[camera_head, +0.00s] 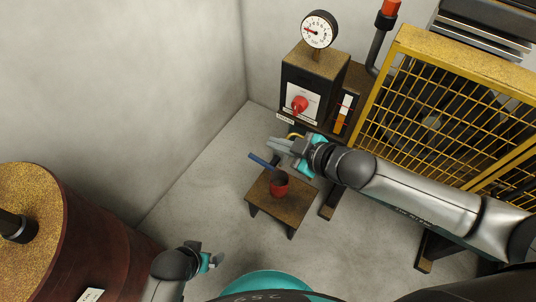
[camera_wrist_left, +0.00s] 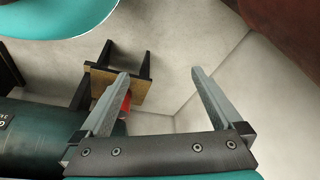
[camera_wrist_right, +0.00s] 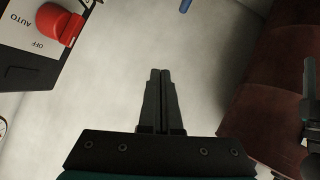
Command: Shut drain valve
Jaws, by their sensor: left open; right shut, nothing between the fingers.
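A blue bar (camera_head: 262,160), which looks like a valve lever, slants above a small wooden stool in the head view. Its end also shows at the top of the right wrist view (camera_wrist_right: 186,4). The valve body is not clearly visible behind my right gripper (camera_head: 272,143). That gripper is shut and empty, its fingers pointing left, just above the bar in the picture; I cannot tell the depth gap. In the right wrist view its closed fingers (camera_wrist_right: 160,72) hold nothing. My left gripper (camera_head: 209,257) is open and empty, low in the head view and away from the bar.
A red cup (camera_head: 279,185) stands on the stool (camera_head: 290,212). Behind is a control box (camera_head: 315,78) with a red knob (camera_head: 299,104) and a gauge (camera_head: 319,29). A yellow mesh guard (camera_head: 400,45) stands right, a brown drum (camera_head: 90,240) left.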

